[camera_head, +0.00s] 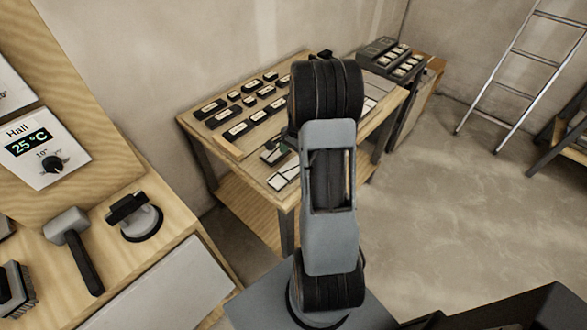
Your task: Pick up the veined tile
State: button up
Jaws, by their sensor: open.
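A wooden workbench (236,165) stands beyond my arm. Two small light pieces with dark parts lie near its front edge: one nearer piece (283,177) and one just behind it at the left (270,156). Part of another pale, flat piece (372,90) shows to the right of my arm. No veining can be made out at this size, so I cannot tell which piece is the veined tile. My arm stands in front of the bench and covers its middle. My gripper is hidden behind the arm.
Several dark blocks with light labels (240,129) stand in rows on the bench. A dark rack (390,58) is behind at right. A mallet (75,245) and a suction-cup-like tool (136,216) lie on the left worktop. A ladder (518,70) leans at right; floor between is clear.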

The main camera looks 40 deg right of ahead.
aim_at(293, 167)
jog(key=shift+s+a+f+p, duration=0.1)
jog(key=shift+a+f+p, duration=0.1)
jog(key=shift+f, duration=1.05)
jog(key=shift+a+f+p, duration=0.1)
jog(key=shift+a+f, duration=0.1)
jog(key=shift+f, duration=1)
jog(key=c, duration=1)
jog(key=shift+c, duration=0.2)
jog(key=shift+r, duration=0.15)
